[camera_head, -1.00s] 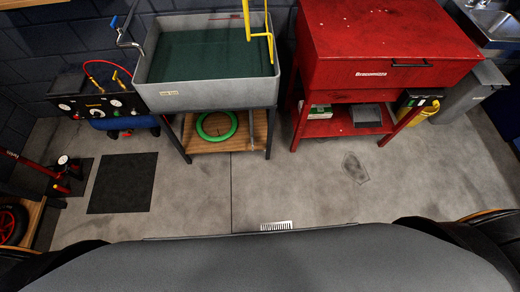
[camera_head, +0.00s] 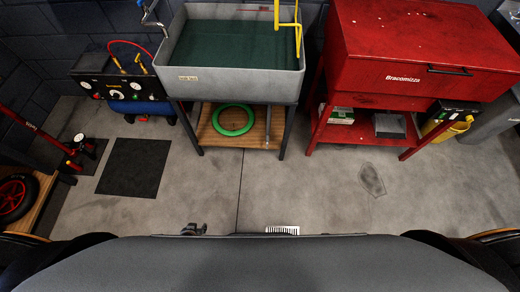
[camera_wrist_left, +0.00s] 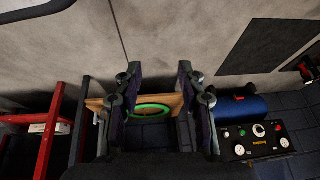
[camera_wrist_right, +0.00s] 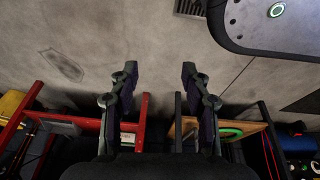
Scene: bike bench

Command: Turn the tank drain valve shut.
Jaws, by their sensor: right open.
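The grey tank (camera_head: 235,84) with dark green contents stands on dark legs at the top middle of the head view. A thin grey pipe (camera_head: 268,124) hangs below its right side; I cannot make out the drain valve or its handle. A metal tap-like fitting (camera_head: 150,16) is at the tank's upper left corner. A bit of my left gripper (camera_head: 193,229) shows at my body's front edge, well short of the tank. In the left wrist view my left gripper (camera_wrist_left: 160,72) is open and empty. In the right wrist view my right gripper (camera_wrist_right: 160,72) is open and empty.
A green ring (camera_head: 233,120) lies on the wooden shelf (camera_head: 207,137) under the tank. A red cabinet (camera_head: 400,85) stands right of the tank, a black gauge panel (camera_head: 118,88) left.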

